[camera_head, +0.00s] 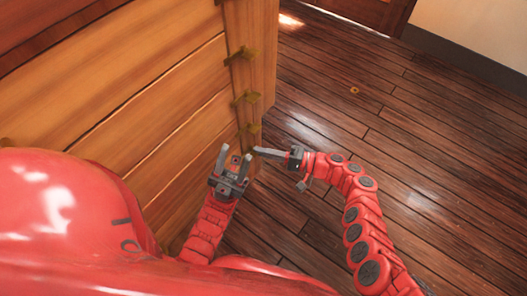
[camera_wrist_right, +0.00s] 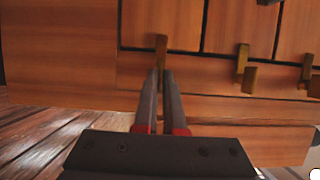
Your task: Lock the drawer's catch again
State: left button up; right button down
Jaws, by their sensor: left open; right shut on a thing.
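A wooden drawer cabinet (camera_head: 150,75) fills the left of the head view, with brass catches along its right edge. My right gripper (camera_head: 256,151) reaches in from the right at the lowest catch there. In the right wrist view, its fingertips (camera_wrist_right: 162,76) are shut on a brass catch (camera_wrist_right: 161,46), whose bar points upward in the picture toward a drawer front. The fingers hide its lower part. My left gripper (camera_head: 236,164) is open and empty in front of the drawer fronts, just left of the right fingertips.
Other brass catches show in the head view (camera_head: 246,98) and beside the held one in the right wrist view (camera_wrist_right: 243,64). A small brass-coloured piece (camera_head: 354,90) lies on the plank floor (camera_head: 420,150). The floor right of the cabinet is otherwise clear.

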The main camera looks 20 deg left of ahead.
jog(key=shift+s+a+r, duration=0.1)
jog(key=shift+s+a, duration=0.1)
jog(key=shift+a, duration=0.15)
jog(key=c, duration=1)
grip_release()
jog(key=shift+w+d, duration=0.1)
jog(key=shift+d, duration=0.2)
jog(key=d+p, duration=0.1)
jog(key=d, duration=1.6)
jog(key=shift+w+d, duration=0.25)
jog(key=shift+w, duration=0.2)
jog(key=shift+f, duration=0.2)
